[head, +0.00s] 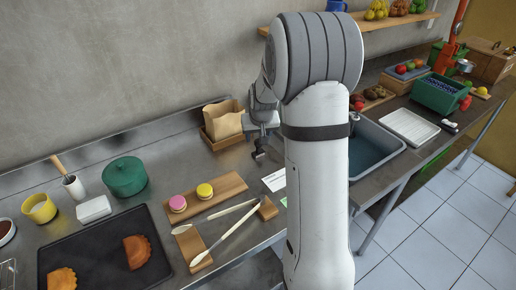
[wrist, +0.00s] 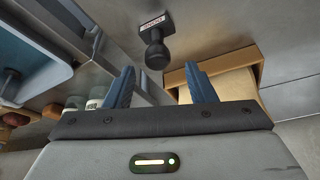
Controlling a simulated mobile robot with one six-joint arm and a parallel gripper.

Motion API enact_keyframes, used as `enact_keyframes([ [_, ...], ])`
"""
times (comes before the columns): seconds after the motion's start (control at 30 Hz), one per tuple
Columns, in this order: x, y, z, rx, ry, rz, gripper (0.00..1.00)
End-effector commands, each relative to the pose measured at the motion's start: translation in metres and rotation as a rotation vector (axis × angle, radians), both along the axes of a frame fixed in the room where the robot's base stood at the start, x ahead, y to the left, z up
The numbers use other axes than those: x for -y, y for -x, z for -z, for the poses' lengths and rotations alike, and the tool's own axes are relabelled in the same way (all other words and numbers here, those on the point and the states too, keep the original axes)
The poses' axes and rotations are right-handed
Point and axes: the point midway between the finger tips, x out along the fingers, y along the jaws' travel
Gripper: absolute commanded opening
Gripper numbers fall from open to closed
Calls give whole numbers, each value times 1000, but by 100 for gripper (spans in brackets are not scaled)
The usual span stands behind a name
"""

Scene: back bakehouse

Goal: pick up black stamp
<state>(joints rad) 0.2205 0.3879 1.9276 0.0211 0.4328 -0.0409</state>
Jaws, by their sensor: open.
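The black stamp (wrist: 155,52) is on the steel counter in the wrist view, its round handle towards me and a white label with red marks on its base. It lies just beyond the fingertips, between their lines, touching neither. In the head view a small dark shape (head: 259,150) below my gripper looks like the stamp, but is too small to be sure. My gripper (wrist: 162,78) is open and empty, its two blue fingers apart. In the head view my arm hides part of the counter.
A paper bag (head: 226,124) in a wooden box stands close to the stamp, beside one finger in the wrist view (wrist: 228,88). The sink (head: 372,150) is to the right. A board with two macarons (head: 178,203) and a white card (head: 274,181) lie nearer the front.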

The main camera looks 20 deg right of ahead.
Motion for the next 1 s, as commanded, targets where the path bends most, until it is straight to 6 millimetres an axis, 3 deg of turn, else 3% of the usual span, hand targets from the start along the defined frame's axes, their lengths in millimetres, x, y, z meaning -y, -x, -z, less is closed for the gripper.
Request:
enact_keyframes([
  [0.33, 4, -10, 43, -4, -1, 1, 50],
  [0.67, 5, -13, 51, 0, 0, 1, 50],
  [1.0, 6, -13, 51, -1, 0, 2, 24],
])
